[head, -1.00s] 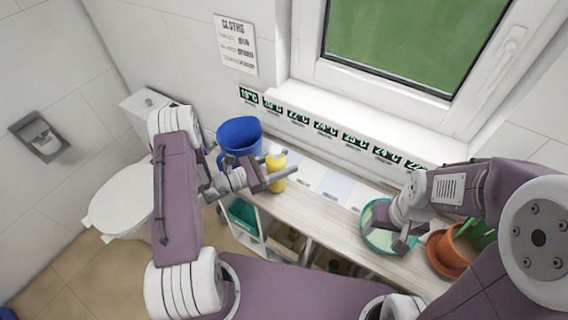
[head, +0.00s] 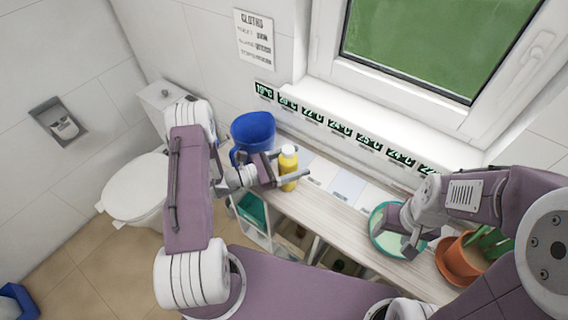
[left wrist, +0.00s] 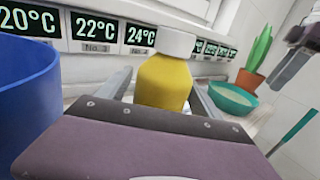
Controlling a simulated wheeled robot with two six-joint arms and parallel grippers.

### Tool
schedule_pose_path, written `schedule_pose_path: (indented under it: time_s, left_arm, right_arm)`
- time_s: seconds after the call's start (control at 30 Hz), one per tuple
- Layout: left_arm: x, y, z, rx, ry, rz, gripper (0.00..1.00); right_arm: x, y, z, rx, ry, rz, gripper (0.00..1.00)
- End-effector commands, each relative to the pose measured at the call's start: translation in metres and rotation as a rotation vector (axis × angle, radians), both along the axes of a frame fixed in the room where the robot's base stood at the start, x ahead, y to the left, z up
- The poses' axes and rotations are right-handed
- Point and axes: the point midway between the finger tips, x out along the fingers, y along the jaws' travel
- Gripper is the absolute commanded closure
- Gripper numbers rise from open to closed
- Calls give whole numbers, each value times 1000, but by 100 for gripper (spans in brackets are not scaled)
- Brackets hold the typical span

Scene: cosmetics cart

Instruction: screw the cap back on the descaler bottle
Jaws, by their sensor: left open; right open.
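The descaler bottle is yellow and stands upright on the wooden cart top, seen in the head view (head: 288,169) and in the left wrist view (left wrist: 163,83). A white cap (left wrist: 171,41) sits on its top; it also shows in the head view (head: 289,150). I cannot tell whether it is screwed tight. My left gripper (head: 289,172) is open, with its fingers on either side of the bottle's body. The palm hides the bottle's lower part in the left wrist view. My right gripper (head: 397,237) is open and empty over a teal bowl.
A blue bucket (head: 252,131) stands just left of the bottle. The teal bowl (head: 375,244) and a terracotta pot (head: 462,253) with a cactus stand to the right. Temperature labels line the ledge under the window. The cart top is clear between bottle and bowl.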

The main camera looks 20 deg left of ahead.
Motion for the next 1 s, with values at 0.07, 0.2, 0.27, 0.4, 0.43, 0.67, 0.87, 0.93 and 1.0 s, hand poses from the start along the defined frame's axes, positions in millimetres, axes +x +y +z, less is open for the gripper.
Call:
schedule_pose_path:
  time_s: [0.07,0.2,0.27,0.4,0.43,0.67,0.87,0.93,1.0]
  left_arm:
    - [-7,13,-3,0,1,7,25]
    - [-26,41,-4,1,0,11,25]
    - [-36,52,-4,1,1,10,25]
    - [-53,75,-3,1,-1,8,25]
    - [-56,79,-3,1,-1,8,25]
    - [-69,94,-1,-1,1,3,25]
    - [-70,95,-1,-1,1,2,25]
    - [-69,95,-1,-1,1,2,25]
    - [-69,94,-1,-1,1,2,25]
  right_arm:
    - [0,0,-6,0,0,0,43]
    - [0,0,-13,0,1,0,43]
    - [0,0,-16,0,1,0,43]
    - [0,0,-21,0,1,0,43]
    - [0,0,-22,0,1,0,43]
    - [0,0,-24,0,1,0,43]
    - [0,0,-24,0,1,0,43]
    - [0,0,-24,0,1,0,43]
    - [0,0,-24,0,1,0,43]
